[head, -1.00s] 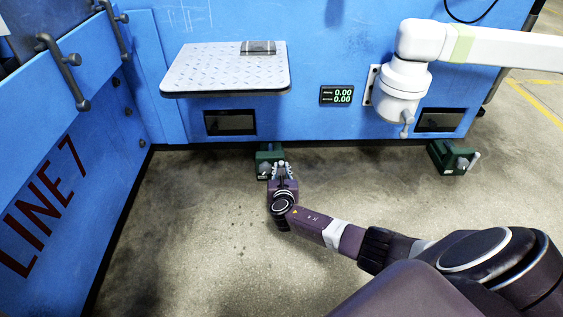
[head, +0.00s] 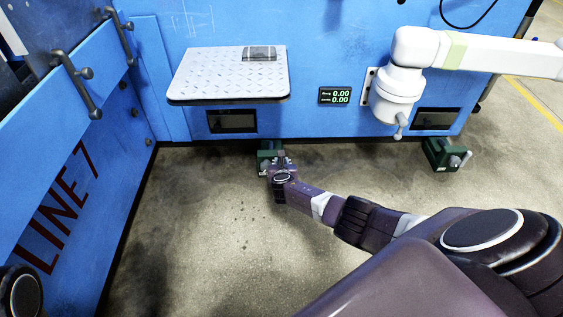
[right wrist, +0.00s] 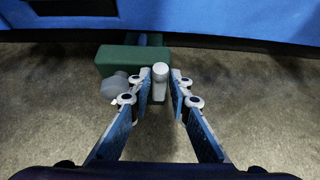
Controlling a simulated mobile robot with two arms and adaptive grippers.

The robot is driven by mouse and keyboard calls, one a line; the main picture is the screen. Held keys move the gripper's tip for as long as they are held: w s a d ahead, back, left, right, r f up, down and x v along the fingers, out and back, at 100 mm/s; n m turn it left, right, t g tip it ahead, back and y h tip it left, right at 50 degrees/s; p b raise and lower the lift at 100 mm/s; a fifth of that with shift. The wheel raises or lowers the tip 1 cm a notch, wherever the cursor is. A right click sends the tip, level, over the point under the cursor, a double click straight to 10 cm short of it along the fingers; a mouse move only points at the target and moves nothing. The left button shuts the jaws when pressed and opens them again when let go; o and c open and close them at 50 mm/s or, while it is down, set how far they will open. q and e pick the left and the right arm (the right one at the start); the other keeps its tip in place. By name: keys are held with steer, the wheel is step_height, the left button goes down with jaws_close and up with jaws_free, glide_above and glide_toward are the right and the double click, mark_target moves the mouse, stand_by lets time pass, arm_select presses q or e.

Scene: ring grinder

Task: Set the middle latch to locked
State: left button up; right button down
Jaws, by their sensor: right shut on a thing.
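A green latch block (head: 265,156) sits low at the foot of the blue machine. In the head view my right gripper (head: 281,162) is at this block and covers much of it. In the right wrist view the green block (right wrist: 190,65) has a light grey upright handle (right wrist: 160,72) on it. My right gripper (right wrist: 160,98) has its blue-padded fingers on either side of this handle, shut on it. A rounded grey knob (right wrist: 114,85) shows at the block's left. I cannot tell whether the latch is locked. My left gripper is not in view.
A second green latch (head: 438,154) with a pale handle stands to the right. A metal shelf (head: 225,80) juts out above, with a white robot arm (head: 395,90) to its right. A blue side wall (head: 60,180) closes the left. The concrete floor is clear.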

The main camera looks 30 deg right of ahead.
steer(key=c, duration=2.1)
jaws_free()
steer(key=shift+v, duration=6)
steer(key=shift+f, duration=0.1)
